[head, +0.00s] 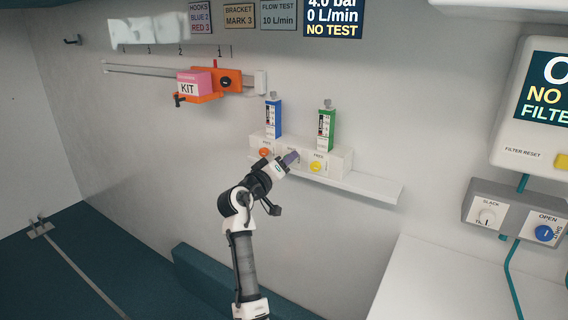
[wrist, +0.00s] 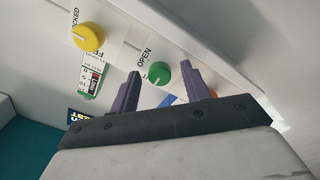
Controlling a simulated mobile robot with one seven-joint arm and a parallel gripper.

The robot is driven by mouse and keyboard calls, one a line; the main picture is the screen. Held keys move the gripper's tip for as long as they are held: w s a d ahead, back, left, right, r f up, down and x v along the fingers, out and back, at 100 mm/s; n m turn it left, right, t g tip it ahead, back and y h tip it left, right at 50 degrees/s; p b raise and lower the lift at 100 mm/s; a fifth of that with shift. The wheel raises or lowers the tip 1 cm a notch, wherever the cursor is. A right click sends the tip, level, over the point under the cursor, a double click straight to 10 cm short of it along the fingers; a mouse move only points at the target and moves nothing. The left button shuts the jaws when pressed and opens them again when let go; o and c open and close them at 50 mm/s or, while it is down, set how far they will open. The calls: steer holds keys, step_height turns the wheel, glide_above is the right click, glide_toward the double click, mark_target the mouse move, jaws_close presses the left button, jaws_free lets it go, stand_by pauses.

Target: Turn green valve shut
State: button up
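The green valve knob (wrist: 158,73) shows in the wrist view on a white panel, with the word OPEN printed beside it. My gripper (wrist: 163,75) is open, with one purple finger on each side of the knob. A gap shows between each finger and the knob, and nothing is held. In the head view my gripper (head: 289,159) is in front of the white valve block (head: 342,158), between the orange knob and the yellow knob. There it hides the green knob.
The yellow knob (head: 316,167) and orange knob (head: 265,152) flank my gripper closely. A blue cartridge (head: 273,117) and a green cartridge (head: 326,129) stand on the block. A white shelf (head: 375,186) runs below. The wall display (head: 334,17) reads 4.0 bar, 0 L/min, NO TEST.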

steer(key=b+v, duration=0.3)
steer(key=v, duration=1)
steer(key=shift+s+a+b, duration=0.3)
steer(key=shift+b, duration=0.05)
